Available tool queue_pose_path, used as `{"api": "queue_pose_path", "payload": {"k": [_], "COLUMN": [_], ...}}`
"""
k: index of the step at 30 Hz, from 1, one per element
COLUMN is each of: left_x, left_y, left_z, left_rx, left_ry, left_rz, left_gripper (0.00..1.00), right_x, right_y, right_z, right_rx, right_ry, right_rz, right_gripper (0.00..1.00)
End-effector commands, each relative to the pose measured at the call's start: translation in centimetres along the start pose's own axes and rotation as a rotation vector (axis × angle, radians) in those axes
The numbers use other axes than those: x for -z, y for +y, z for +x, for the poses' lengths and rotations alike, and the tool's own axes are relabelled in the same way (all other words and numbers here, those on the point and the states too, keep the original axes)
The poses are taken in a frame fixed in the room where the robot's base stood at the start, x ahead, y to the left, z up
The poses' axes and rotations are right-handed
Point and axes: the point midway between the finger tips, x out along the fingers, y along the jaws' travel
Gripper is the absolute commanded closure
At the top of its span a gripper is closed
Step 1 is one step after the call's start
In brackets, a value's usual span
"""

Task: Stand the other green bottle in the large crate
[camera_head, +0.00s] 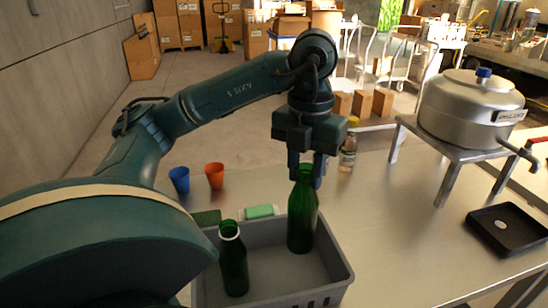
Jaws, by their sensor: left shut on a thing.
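My left gripper (306,172) comes down from above and is shut on the neck of a green bottle (302,220). This bottle is upright, with its lower part inside the large grey crate (342,272) at the right side. I cannot tell if its base touches the crate floor. Another green bottle (234,262) with a pale ring at its neck stands upright in the crate, to the left and nearer, apart from the held one. My right gripper does not show.
A green-and-white sponge (260,211) lies behind the crate. Blue (180,179) and orange (215,175) cups stand behind it at left. A clear bottle (348,155) stands just behind my gripper. A metal pot (470,105) on a stand and a black tray (507,229) are at right.

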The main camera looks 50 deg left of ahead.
Motion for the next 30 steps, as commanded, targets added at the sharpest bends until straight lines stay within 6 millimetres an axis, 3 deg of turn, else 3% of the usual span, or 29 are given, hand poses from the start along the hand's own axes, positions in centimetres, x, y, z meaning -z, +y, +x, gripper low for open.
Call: {"api": "queue_pose_path", "payload": {"k": [5,21,30], "left_x": [0.1,0.1,0.0], "left_y": [0.0,0.1,0.0], "left_z": [3.4,9.7,10.0], "left_rx": [0.0,-0.002,0.0], "left_ry": [0.006,0.003,-0.001], "left_rz": [0.003,0.001,0.001], "left_gripper": [1.0,1.0,1.0], "right_x": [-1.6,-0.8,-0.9], "right_y": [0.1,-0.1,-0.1], "right_z": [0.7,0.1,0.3], "right_rx": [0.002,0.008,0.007], "right_ry": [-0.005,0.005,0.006], "right_rz": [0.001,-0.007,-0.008], "right_gripper": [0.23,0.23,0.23]}}
